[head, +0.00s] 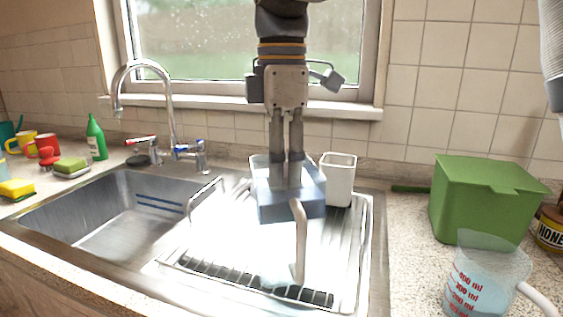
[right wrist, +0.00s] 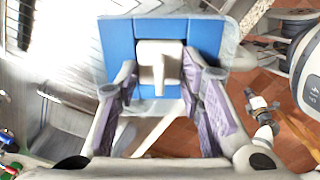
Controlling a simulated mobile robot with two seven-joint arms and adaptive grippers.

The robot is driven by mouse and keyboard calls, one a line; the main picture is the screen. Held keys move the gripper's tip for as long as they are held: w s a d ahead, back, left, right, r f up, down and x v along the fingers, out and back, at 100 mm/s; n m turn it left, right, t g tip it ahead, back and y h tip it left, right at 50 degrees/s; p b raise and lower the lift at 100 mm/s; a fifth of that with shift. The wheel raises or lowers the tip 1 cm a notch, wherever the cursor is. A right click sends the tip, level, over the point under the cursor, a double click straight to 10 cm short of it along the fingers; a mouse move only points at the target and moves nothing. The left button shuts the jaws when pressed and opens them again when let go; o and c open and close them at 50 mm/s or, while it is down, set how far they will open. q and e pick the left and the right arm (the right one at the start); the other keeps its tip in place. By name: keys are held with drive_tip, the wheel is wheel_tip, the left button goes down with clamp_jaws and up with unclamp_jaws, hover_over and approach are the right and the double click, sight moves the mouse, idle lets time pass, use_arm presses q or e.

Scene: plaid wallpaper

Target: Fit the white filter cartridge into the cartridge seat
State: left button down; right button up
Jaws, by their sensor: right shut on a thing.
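A clear pitcher with a blue-tinted upper reservoir (head: 275,208) and a pale handle (head: 299,245) stands on the drying rack. My right gripper (head: 287,180) points straight down into the reservoir's open top and its fingers are close together. In the right wrist view, the white filter cartridge (right wrist: 159,62), with a raised tab, lies between the fingertips of my right gripper (right wrist: 160,75). The blue reservoir (right wrist: 118,45) surrounds it. The cartridge seat is hidden below, and I cannot tell how deep the cartridge sits. My left gripper is not in view.
The wire drying rack (head: 345,250) holds a white open holder (head: 338,180) close behind the pitcher. A steel sink (head: 110,222) and tap (head: 168,110) are left. A green box (head: 480,200), measuring jug (head: 480,280) and honey jar (head: 551,228) stand right.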

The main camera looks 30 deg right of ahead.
drive_tip(key=o, duration=1.2)
drive_tip(key=shift+f, duration=0.1)
drive_tip(key=shift+c, duration=0.2)
wheel_tip(320, 180, up, 12)
drive_tip(key=shift+b, duration=0.35)
